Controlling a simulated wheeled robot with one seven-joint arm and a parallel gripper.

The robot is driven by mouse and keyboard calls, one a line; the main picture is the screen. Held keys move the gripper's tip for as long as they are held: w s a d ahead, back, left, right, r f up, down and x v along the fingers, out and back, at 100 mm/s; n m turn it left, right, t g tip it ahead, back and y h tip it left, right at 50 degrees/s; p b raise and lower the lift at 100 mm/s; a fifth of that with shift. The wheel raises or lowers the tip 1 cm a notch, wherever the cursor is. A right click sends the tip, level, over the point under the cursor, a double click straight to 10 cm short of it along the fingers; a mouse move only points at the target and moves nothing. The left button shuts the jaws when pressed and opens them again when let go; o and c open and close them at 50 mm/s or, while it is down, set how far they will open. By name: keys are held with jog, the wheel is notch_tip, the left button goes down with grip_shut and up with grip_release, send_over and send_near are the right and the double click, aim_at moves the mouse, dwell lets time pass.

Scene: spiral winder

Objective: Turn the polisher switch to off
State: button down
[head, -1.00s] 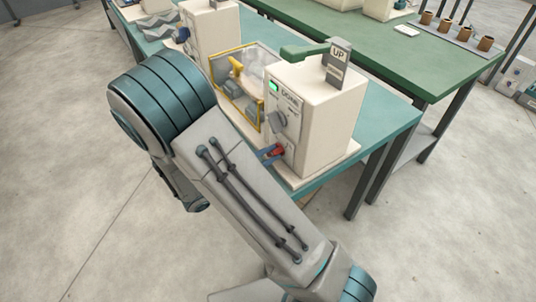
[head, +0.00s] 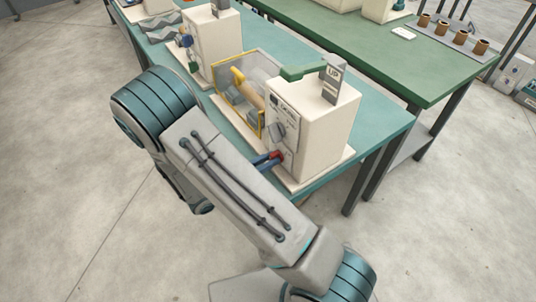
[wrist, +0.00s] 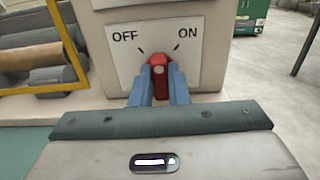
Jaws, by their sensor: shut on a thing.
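The red switch knob (wrist: 157,61) sits on a white plate (wrist: 195,65) marked OFF at left and ON at right, low on the cream machine's front. My gripper (wrist: 160,76) has its two blue fingers shut on either side of the knob. The knob's upper end shows between the fingertips and leans slightly left; its exact pointing is hard to tell. In the head view the knob (head: 278,154) shows at the blue fingertips, and my arm hides part of the front. The small indicator window (head: 273,93) above is dark.
The cream machine (head: 325,125) stands on a teal table (head: 395,125). A yellow-framed clear guard (head: 214,76) with a brown roller is beside it. A green table (head: 430,75) stands behind; the floor at left is clear.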

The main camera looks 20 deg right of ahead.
jog(key=n+p, duration=0.2)
jog(key=n, duration=0.1)
jog(key=shift+r+n, duration=0.1)
jog(key=shift+n, duration=0.3)
jog(key=shift+w+f+n+p, duration=0.1)
jog(key=shift+n+p, duration=0.6)
jog(key=shift+n, duration=0.3)
jog(key=shift+w+f+n+p, duration=0.1)
jog(key=shift+n+p, duration=0.55)
jog(key=shift+n, duration=0.35)
jog(key=c, duration=1.4)
grip_release()
jog(key=shift+a, duration=0.1)
jog(key=b+v, duration=0.2)
jog(key=v, duration=1.2)
jog(key=shift+b, duration=0.35)
